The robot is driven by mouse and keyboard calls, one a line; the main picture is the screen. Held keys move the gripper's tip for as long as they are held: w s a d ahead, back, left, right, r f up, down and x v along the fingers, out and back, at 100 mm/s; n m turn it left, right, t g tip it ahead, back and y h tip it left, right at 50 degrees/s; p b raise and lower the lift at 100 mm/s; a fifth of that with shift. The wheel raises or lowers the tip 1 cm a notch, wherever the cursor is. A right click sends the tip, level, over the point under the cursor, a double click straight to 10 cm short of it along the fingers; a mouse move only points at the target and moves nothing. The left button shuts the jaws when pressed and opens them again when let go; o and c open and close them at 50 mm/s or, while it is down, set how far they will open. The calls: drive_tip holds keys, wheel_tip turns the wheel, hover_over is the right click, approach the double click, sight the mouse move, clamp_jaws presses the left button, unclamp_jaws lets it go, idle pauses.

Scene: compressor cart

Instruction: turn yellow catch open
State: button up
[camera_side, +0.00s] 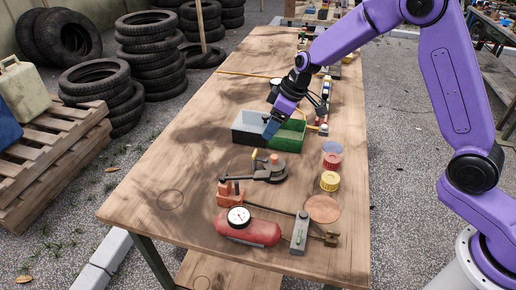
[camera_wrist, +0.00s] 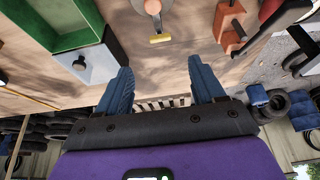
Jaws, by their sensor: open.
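The yellow catch (camera_side: 254,154) stands up at the left end of a dark grey fixture (camera_side: 268,172) on the wooden table in the side view. In the wrist view the yellow catch (camera_wrist: 160,39) is a short bar near the top centre, at the end of the fixture. My gripper (camera_side: 270,128) is over the green and grey box, behind the catch and apart from it. In the wrist view my gripper's (camera_wrist: 158,75) two blue fingers are spread wide with nothing between them.
The green box (camera_side: 290,138) with a grey section stands under my gripper. An orange clamp (camera_side: 230,195), a red tank with a gauge (camera_side: 250,232) and a grey switch box (camera_side: 300,232) lie toward the front. Yellow and red round parts (camera_side: 330,181) stand at the right. The table's left side is clear.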

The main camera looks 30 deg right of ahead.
sight(255, 153)
drive_tip(key=x, duration=1.1)
drive_tip(key=c, duration=1.1)
